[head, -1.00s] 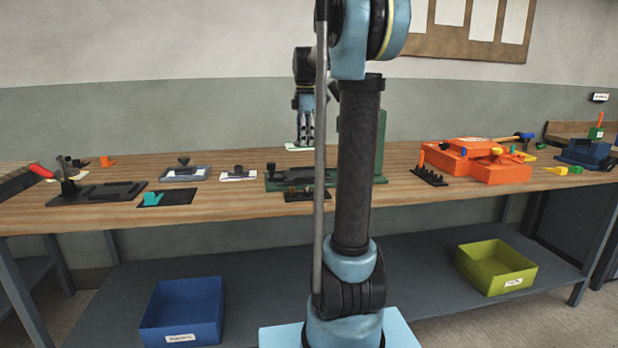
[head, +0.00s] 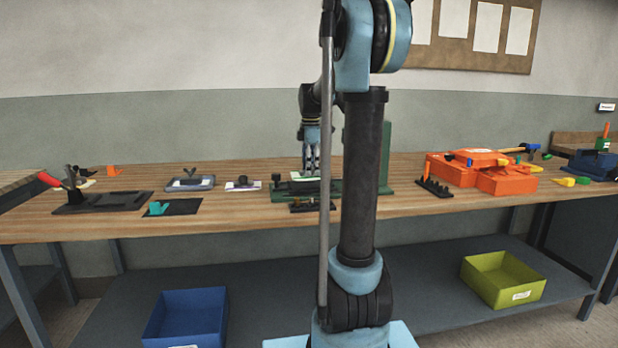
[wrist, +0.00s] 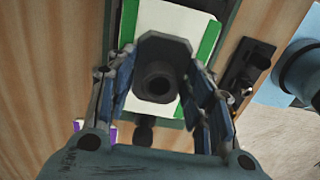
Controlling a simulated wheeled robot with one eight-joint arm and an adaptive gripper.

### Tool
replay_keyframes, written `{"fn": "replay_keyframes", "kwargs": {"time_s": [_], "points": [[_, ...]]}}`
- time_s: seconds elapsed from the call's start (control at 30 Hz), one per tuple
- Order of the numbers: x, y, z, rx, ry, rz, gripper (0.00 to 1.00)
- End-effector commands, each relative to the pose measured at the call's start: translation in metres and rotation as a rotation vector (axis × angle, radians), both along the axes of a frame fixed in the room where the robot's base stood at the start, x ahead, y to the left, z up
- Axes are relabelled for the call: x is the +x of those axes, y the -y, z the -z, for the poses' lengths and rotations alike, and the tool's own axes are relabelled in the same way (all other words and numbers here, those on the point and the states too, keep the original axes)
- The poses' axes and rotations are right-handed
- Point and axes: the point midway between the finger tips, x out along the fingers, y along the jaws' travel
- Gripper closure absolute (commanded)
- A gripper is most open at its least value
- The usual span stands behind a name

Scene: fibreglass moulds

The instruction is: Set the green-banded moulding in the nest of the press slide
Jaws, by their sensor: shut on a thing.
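My gripper (head: 311,172) is shut on the dark knob (wrist: 157,82) of the green-banded moulding, a pale plate with a green strip along each side. The moulding (head: 304,177) shows just above or on the green press (head: 285,194) in the head view; I cannot tell whether it touches. In the wrist view the moulding (wrist: 183,17) lies over the press's dark green slide (wrist: 226,22), roughly lined up with it. The nest is hidden under the moulding. My arm covers part of the press; its green upright (head: 386,150) stands to the right.
A grey tray (head: 175,187) with a knobbed piece and a small white moulding (head: 236,187) stand left of the press. A black fixture (head: 100,203) with a red handle is further left.

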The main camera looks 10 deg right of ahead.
Motion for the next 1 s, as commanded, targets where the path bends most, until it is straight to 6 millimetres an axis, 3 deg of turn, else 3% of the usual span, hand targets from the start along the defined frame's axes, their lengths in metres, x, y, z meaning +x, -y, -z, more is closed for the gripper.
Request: {"fn": "replay_keyframes", "kwargs": {"time_s": [0.23,0.67,0.7,0.73,0.77,1.0], "points": [[0.0,0.0,0.029,0.0,0.0,0.0,0.89],[0.0,0.0,0.034,0.0,0.0,0.0,0.89],[0.0,0.0,0.034,0.0,0.0,0.0,0.44],[0.0,0.0,0.034,0.0,0.0,0.0,0.37],[0.0,0.0,0.034,0.0,0.0,0.0,0.32],[0.0,0.0,0.034,0.0,0.0,0.0,0.32]]}}
